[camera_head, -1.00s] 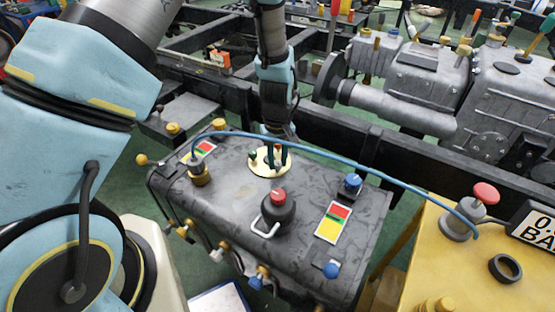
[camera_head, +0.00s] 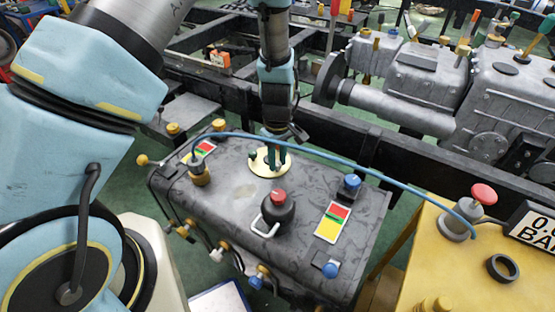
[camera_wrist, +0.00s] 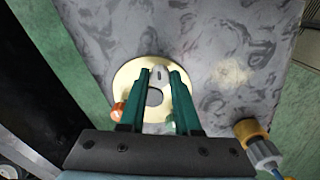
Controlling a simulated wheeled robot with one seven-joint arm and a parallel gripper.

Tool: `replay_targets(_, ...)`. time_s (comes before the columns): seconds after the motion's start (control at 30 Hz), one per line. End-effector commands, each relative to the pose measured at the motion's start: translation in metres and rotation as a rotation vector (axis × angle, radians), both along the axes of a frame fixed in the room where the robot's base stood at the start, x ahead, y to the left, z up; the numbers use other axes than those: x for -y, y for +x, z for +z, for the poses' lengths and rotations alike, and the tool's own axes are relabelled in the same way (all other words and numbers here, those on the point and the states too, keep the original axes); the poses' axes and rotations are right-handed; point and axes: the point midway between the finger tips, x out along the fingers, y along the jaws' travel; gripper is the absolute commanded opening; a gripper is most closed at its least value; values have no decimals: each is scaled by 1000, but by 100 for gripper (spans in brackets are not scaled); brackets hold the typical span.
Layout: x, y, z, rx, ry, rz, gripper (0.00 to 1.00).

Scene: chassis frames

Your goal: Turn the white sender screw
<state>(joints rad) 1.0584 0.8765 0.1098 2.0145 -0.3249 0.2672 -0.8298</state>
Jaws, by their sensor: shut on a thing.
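The white sender screw (camera_wrist: 159,74) shows as a small pale piece near the edge of a round brass plate (camera_wrist: 124,79) in the wrist view. My gripper (camera_wrist: 160,76) has green fingers, one on each side of the screw, and is shut on it. In the head view my gripper (camera_head: 277,158) points down at the brass plate (camera_head: 262,168) on top of the grey tank (camera_head: 225,215). The screw cannot be made out there.
A copper-coloured fitting (camera_wrist: 118,111) sits by the left finger. A blue hose (camera_head: 350,160) arcs over the tank, close to my gripper, from a brass fitting (camera_head: 200,176) to the yellow stand (camera_head: 420,255). A red-capped black filler (camera_head: 278,208) stands in front.

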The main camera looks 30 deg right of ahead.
Motion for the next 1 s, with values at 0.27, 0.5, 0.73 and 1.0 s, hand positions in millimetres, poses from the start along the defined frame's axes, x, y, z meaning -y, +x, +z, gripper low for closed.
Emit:
replay_targets(0.27,0,0,0,1,-1,-1,48)
replay_targets(0.5,0,0,0,0,0,-1,62)
replay_targets(0.73,1,1,7,2,-3,-2,62)
replay_targets(1.0,2,0,55,4,-4,-3,62)
